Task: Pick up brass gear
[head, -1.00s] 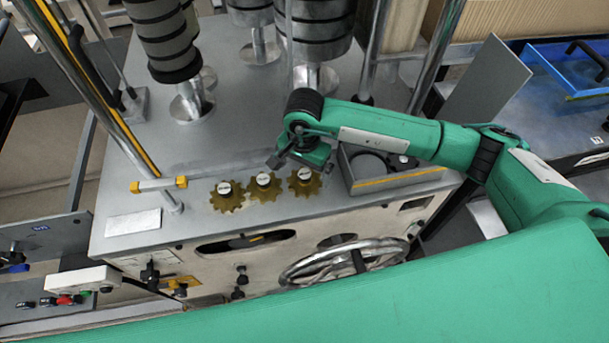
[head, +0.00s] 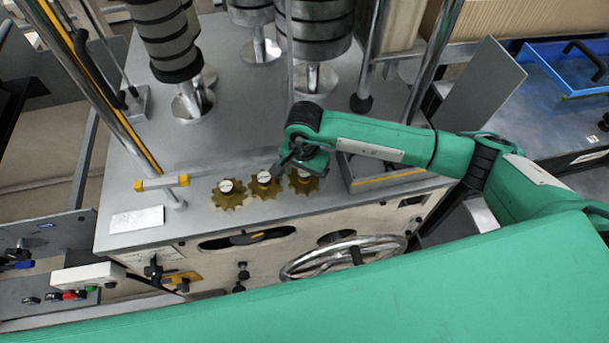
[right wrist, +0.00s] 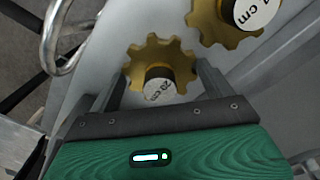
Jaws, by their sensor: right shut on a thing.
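Three brass gears with white-labelled caps stand in a row near the front edge of a grey machine top: the left gear (head: 228,199), the middle gear (head: 262,191) and the right gear (head: 306,186). In the right wrist view, the fingers lie on either side of the gripped gear's cap (right wrist: 158,85). Its toothed disc sits just beyond the fingertips. Another gear (right wrist: 225,20) shows at the upper right there. My left gripper is out of view.
A grey box (head: 385,176) with a yellow stripe stands right of the gears. A yellow-clamped post (head: 161,182) stands left. Rollers rise behind (head: 165,40). A chrome handwheel (head: 340,255) is on the front panel.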

